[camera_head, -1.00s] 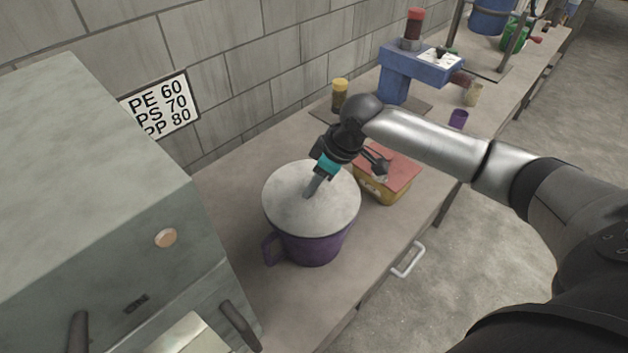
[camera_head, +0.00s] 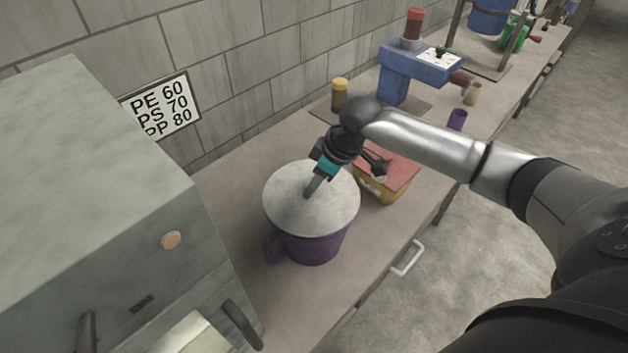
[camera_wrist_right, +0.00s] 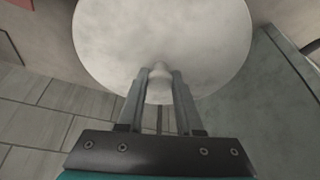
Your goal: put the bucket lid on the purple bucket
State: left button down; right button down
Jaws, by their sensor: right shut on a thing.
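The purple bucket (camera_head: 313,246) stands upright on the workbench, its handle on the left side. The round, pale grey bucket lid (camera_head: 320,211) covers the bucket's top in the head view; whether it is fully seated on the rim I cannot tell. My right gripper (camera_head: 309,191) comes down from the upper right and is shut on the lid's small knob. In the right wrist view the lid (camera_wrist_right: 160,35) fills the top, with the knob between the fingertips (camera_wrist_right: 160,74). My left gripper is in neither view.
A grey-green machine (camera_head: 90,190) stands close on the left. A yellow box with a red lid (camera_head: 392,172) sits just right of the bucket. A blue device (camera_head: 400,80), a yellow-capped jar (camera_head: 340,94) and a small purple cup (camera_head: 457,119) stand farther back. The block wall runs behind.

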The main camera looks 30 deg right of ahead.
jog(key=shift+f+p, duration=0.45)
jog(key=shift+p, duration=0.1)
dwell(1.3)
grip_release()
dwell(0.8)
jog(key=shift+r+p, duration=3.55)
jog(key=shift+p, duration=0.55)
